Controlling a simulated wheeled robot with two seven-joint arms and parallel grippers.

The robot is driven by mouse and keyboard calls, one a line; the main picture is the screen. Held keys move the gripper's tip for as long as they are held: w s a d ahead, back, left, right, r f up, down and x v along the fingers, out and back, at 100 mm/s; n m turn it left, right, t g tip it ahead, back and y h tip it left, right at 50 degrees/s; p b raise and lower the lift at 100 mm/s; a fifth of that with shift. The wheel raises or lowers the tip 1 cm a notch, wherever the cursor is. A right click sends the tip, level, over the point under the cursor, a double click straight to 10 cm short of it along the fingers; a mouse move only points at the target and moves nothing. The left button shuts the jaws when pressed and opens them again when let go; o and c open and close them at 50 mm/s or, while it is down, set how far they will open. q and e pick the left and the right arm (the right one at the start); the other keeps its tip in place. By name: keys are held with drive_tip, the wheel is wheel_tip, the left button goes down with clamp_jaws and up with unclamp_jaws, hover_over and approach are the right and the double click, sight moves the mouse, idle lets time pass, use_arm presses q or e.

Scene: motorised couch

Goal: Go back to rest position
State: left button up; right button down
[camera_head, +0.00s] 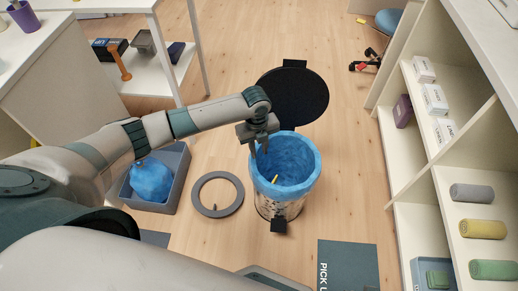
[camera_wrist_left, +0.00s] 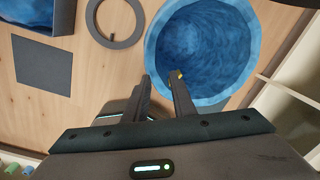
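My left gripper (camera_head: 259,150) hangs over the rim of a round bin (camera_head: 281,208) lined with a blue bag (camera_head: 300,155). Its fingers point down. In the left wrist view the two fingers (camera_wrist_left: 160,78) stand apart with nothing visible between them. A small yellow item (camera_head: 275,179) shows inside the bin. A bit of yellow also shows beside one fingertip in the wrist view (camera_wrist_left: 177,75); I cannot tell whether they touch. My right gripper is in neither view.
The bin's black lid (camera_head: 293,95) stands open behind it. A grey ring (camera_head: 217,194) lies on the floor to the left, beside a grey crate (camera_head: 172,200) holding a tied blue bag (camera_head: 153,180). White shelves (camera_head: 405,175) stand at right. The floor behind the bin is mostly clear.

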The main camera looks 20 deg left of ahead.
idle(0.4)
